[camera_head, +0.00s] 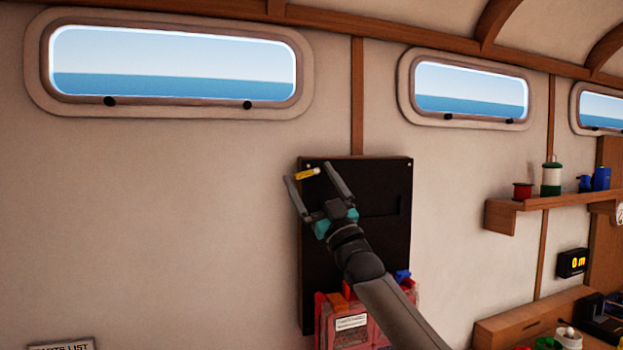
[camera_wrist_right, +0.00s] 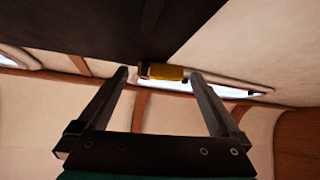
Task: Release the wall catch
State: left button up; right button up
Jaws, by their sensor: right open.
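The wall catch is a small yellow piece (camera_head: 307,174) at the upper left corner of a black wall panel (camera_head: 385,230). My right gripper (camera_head: 310,173) is open in front of the panel, its two fingers pointing up on either side of the yellow catch. In the right wrist view the yellow catch (camera_wrist_right: 166,72) shows between and just beyond the fingertips (camera_wrist_right: 159,75). I cannot tell whether either finger touches it. My left gripper is not in view.
A red case (camera_head: 345,322) with a white label sits at the panel's bottom. A parts list sign (camera_head: 62,346) is at lower left. The wall left of the panel is clear.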

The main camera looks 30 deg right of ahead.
jog(key=shift+a+h, duration=0.1)
jog(key=shift+h, duration=0.2)
jog(key=c, duration=1.4)
